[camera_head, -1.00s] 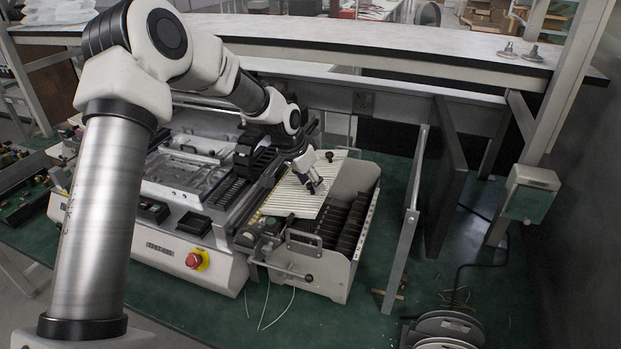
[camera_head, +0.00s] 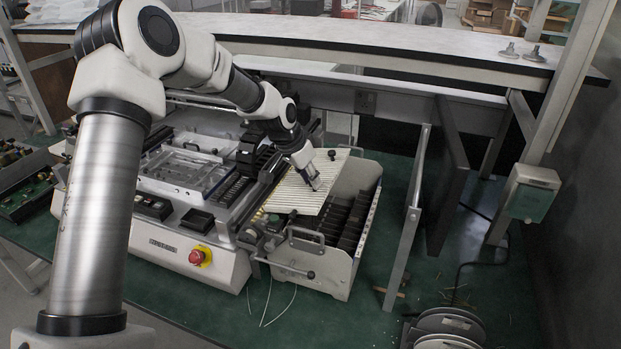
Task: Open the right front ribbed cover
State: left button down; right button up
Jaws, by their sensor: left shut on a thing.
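The ribbed cover (camera_head: 297,200) is a cream, ridged plate with a dark knob on it, at the right end of the white machine. It lies tilted over the left part of a bin (camera_head: 333,270). Dark slots (camera_head: 352,222) show uncovered at the bin's right and front. My left gripper (camera_head: 316,184) is at the cover's upper middle, its fingertips shut on the cover, though the exact grip point is small and partly hidden. My right gripper is not in view.
The white machine (camera_head: 175,245) has a red stop button (camera_head: 197,257) at its front. A grey upright plate (camera_head: 408,225) and a dark panel (camera_head: 445,180) stand right of the bin. Dark reels (camera_head: 445,325) lie at the lower right. Green mat between is mostly clear.

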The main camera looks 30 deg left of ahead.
pick_arm(q)
jog(key=shift+w+a+r, duration=0.1)
jog(key=shift+a+r, duration=0.05)
jog(key=shift+r, duration=0.05)
jog(key=shift+a+r+h, duration=0.5)
jog(key=s+a+r+n+t+h+b, duration=0.1)
jog(key=a+t+h+b, duration=0.1)
jog(key=a+h+b, duration=0.3)
jog(key=s+a+r+n+t+h+b, duration=0.2)
jog(key=a+t+h+b, duration=0.1)
jog(key=a+h+b, duration=0.3)
jog(key=a+b, duration=0.2)
jog(key=b, duration=0.1)
jog(key=shift+s+a+r, duration=0.2)
jog(key=shift+s+r, duration=0.05)
jog(key=c, duration=1.1)
grip_release()
jog(key=shift+c, duration=0.2)
jog(key=shift+o, duration=0.8)
jog(key=shift+w+f, duration=0.1)
jog(key=shift+w, duration=0.1)
jog(key=shift+d, duration=0.1)
